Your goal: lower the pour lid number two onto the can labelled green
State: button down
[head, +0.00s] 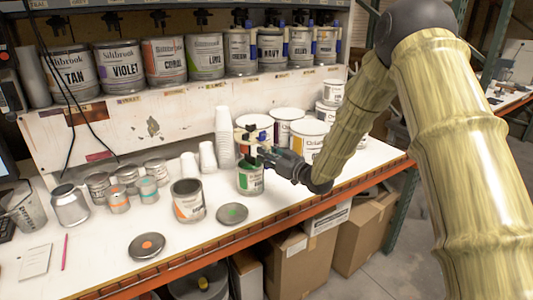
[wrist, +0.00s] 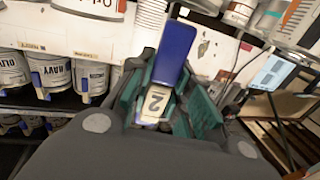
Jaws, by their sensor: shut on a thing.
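The can with a green label (head: 250,184) stands upright on the white bench, right of the middle of the bench's front part. My gripper (head: 262,152) is at its top, reaching in from the right.
An open can with an orange label (head: 188,200) stands left of the green one. Flat lids with a green dot (head: 232,214) and an orange dot (head: 147,246) lie in front. White cup stacks (head: 223,135) and large cans (head: 308,140) stand close behind.

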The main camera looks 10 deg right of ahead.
aim_at(260, 176)
jog(key=shift+f+b, duration=2.75)
jog(key=shift+f, duration=1.9)
jog(key=shift+f+b, duration=0.5)
jog(key=shift+f, duration=0.1)
jog(key=c, duration=1.2)
grip_release()
jog(key=shift+c, duration=0.2)
jog(key=shift+s, duration=0.1)
jog(key=v, duration=1.2)
jog(key=shift+f, duration=0.1)
